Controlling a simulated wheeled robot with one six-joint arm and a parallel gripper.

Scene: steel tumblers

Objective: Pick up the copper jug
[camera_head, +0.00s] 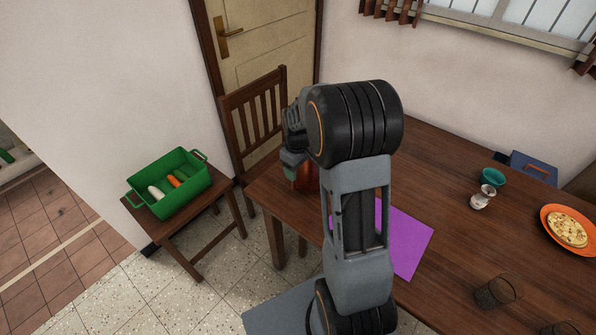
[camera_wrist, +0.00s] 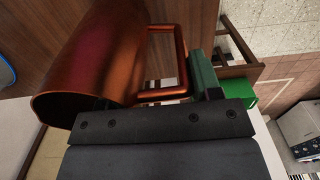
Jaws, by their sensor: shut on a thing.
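The copper jug (camera_wrist: 95,62) fills the left of the wrist view, shiny reddish-brown, its open mouth towards the lower left and its squared handle (camera_wrist: 165,30) on the right. In the head view, only a reddish part of the jug (camera_head: 306,179) shows beside my arm, at the left end of the wooden table. My gripper (camera_wrist: 188,92) is shut on the jug at its handle side; the exact contact is partly hidden by the gripper body. In the head view my gripper (camera_head: 293,158) is just above the jug. I cannot tell whether the jug touches the table.
A purple mat (camera_head: 408,245) lies on the table (camera_head: 450,190), partly behind my arm. A teal cup (camera_head: 493,178), a small shaker (camera_head: 482,198), an orange plate (camera_head: 552,214) with flatbread and dark glasses (camera_head: 497,291) are rightward. A chair (camera_head: 258,125) and green crate (camera_head: 190,205) stand left.

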